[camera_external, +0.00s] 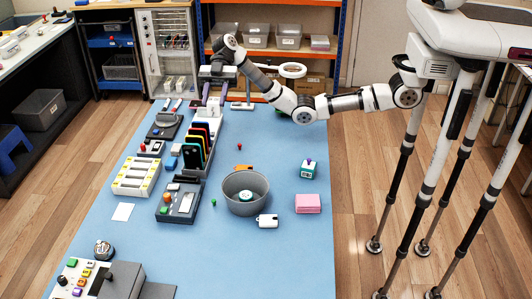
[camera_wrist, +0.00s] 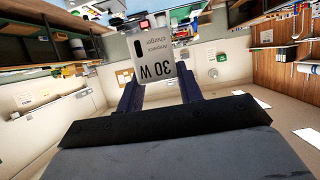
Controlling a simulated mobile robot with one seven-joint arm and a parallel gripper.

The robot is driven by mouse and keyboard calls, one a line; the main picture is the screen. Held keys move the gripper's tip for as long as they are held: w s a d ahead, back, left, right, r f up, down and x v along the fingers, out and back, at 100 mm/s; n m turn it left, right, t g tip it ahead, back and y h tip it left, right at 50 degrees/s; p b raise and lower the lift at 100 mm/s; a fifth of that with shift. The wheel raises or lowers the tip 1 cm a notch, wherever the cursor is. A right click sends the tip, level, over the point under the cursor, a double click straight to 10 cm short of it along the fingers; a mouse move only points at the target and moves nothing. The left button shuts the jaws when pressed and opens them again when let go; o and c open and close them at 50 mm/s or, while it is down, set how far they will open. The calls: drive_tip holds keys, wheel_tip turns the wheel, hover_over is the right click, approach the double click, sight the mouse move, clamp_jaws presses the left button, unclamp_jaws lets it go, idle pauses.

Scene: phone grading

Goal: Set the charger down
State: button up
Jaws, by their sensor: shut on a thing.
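My gripper (camera_external: 214,92) is at the far end of the blue table, near the rack of phones. In the wrist view my gripper (camera_wrist: 158,82) is shut on a white charger (camera_wrist: 155,67). The charger is a small block with a dark slot and "30 W" printed on it, upside down in this picture. It sits between the two dark fingers.
The phone rack (camera_external: 203,135) stands close below my gripper. A grey bin (camera_external: 233,203), a white block with a loop (camera_external: 268,221), a pink block (camera_external: 307,204) and a teal box (camera_external: 308,169) are nearer. The table's right and front parts (camera_external: 280,265) have free room.

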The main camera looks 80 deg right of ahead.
sight(214, 99)
wheel_tip(214, 99, up, 9)
drive_tip(key=shift+r, duration=0.15)
drive_tip(key=w+a+f+m+t+h+b, duration=0.1)
drive_tip(key=w+a+f+m+t+h, duration=0.15)
drive_tip(key=a+m+t, duration=0.45)
drive_tip(key=w+a+f+m+t+h+b, duration=0.1)
drive_tip(key=a+f+m+t+h, duration=0.2)
drive_tip(key=a, duration=0.8)
drive_tip(key=s+a+r+m+t+h, duration=0.4)
drive_tip(key=s+a+r+m+h, duration=0.1)
drive_tip(key=s+a+m+h, duration=0.4)
drive_tip(key=shift+n+g+y, duration=0.3)
drive_tip(key=shift+n+y, duration=0.2)
drive_tip(key=shift+y, duration=0.05)
drive_tip(key=f+p, duration=0.2)
drive_tip(key=f, duration=1.6)
drive_tip(key=f+p, duration=0.2)
drive_tip(key=f, duration=1.7)
drive_tip(key=shift+a+f, duration=0.2)
drive_tip(key=shift+f, duration=0.3)
drive_tip(key=shift+f, duration=0.1)
